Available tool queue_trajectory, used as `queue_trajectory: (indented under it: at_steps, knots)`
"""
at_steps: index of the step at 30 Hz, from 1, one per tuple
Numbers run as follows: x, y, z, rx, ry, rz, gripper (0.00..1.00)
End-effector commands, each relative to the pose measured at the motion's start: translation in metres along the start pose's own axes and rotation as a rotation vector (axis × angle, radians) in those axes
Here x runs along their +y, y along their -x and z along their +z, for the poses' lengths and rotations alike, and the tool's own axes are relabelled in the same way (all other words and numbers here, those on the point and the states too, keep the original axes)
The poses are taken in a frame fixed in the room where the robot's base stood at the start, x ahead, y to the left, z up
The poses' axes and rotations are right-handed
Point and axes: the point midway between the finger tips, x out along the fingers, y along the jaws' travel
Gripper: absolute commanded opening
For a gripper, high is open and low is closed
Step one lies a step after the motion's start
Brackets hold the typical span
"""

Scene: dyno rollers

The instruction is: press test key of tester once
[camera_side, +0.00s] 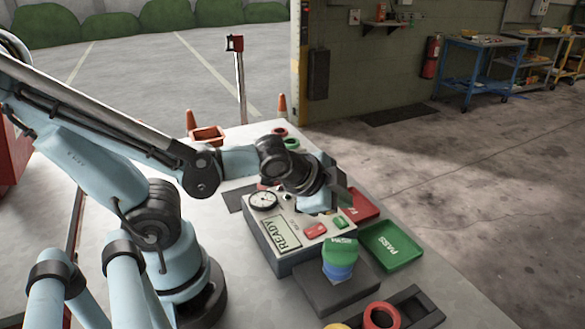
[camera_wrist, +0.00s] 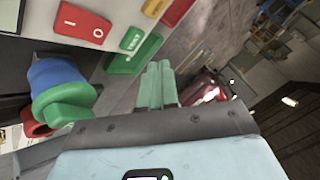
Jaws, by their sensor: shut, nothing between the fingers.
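The tester (camera_side: 285,262) is a grey box with a round gauge, a display reading READY and a red rocker switch (camera_side: 315,230). The switch also shows in the wrist view (camera_wrist: 82,21). A small green key with blurred lettering (camera_wrist: 131,38), apparently the test key, lies near the panel edge in the wrist view. My gripper (camera_side: 318,203) is above the far right part of the panel; in the side view its fingertips are hard to make out. In the wrist view its pale green fingers (camera_wrist: 157,72) are together and empty, to the lower right of the green key. Contact with the key is not visible.
A green-over-blue roller stack (camera_side: 340,258) stands on a dark base before the tester. A green PASS tray (camera_side: 391,246) and a red tray (camera_side: 363,205) lie to the right. A red roller (camera_side: 382,316) sits in a dark holder at the front.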

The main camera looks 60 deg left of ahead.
Motion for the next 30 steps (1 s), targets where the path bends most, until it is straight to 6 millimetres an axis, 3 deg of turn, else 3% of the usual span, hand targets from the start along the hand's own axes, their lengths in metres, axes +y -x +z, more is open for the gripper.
queue_trajectory:
  at_steps: [9,30]
  knots:
    - [0.008,-0.011,0.008,0.000,0.000,0.000,0.00]
    - [0.010,-0.013,0.010,0.000,0.000,0.000,0.00]
